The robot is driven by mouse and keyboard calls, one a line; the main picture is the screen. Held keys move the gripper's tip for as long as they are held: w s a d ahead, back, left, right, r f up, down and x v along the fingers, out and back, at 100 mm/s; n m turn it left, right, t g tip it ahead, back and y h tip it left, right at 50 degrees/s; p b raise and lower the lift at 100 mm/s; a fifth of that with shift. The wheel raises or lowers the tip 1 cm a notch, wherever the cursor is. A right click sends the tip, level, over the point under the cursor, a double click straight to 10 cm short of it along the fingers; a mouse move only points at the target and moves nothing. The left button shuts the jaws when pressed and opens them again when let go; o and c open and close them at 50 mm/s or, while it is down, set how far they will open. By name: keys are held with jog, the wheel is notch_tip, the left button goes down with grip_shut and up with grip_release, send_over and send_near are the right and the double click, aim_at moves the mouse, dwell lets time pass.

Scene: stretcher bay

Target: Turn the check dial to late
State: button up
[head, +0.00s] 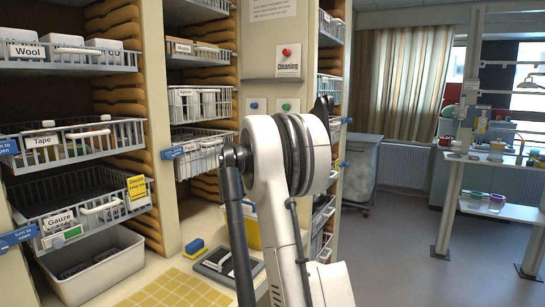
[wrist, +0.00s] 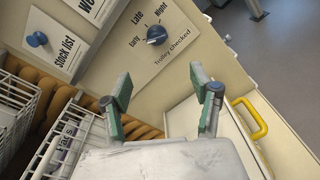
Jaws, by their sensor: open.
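The check dial (wrist: 157,35) shows in the wrist view as a dark round knob on a cream panel, with "Early", "Late" and "Night" around it and "Trolley checked" below. A pale mark shows on its lower left side, seemingly towards Early; it is too small to be sure. My gripper (wrist: 161,88) is open and empty, its two green-padded fingers spread apart below the dial in the picture, touching nothing visible. The dial is not visible in the head view, where my arm fills the middle and my gripper is hidden.
A blue pin (wrist: 37,39) on the "Stock list" card sits left of the dial. A yellow handle (wrist: 250,120) lies to the right. White wire baskets (wrist: 75,140) are at lower left. In the head view, shelves of baskets (head: 75,145) stand left; open floor (head: 400,250) is right.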

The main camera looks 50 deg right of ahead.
jog(key=shift+n+h, duration=0.4)
jog(key=shift+n, duration=0.3)
jog(key=w+d, duration=0.1)
jog(key=d, duration=0.4)
jog(key=w+d+p, duration=0.1)
jog(key=d, duration=0.5)
jog(key=w+d+f+p, duration=0.1)
jog(key=d, duration=0.4)
jog(key=shift+w+d, duration=0.1)
jog(key=shift+d, duration=0.2)
jog(key=shift+c, duration=0.2)
jog(key=c, duration=1.1)
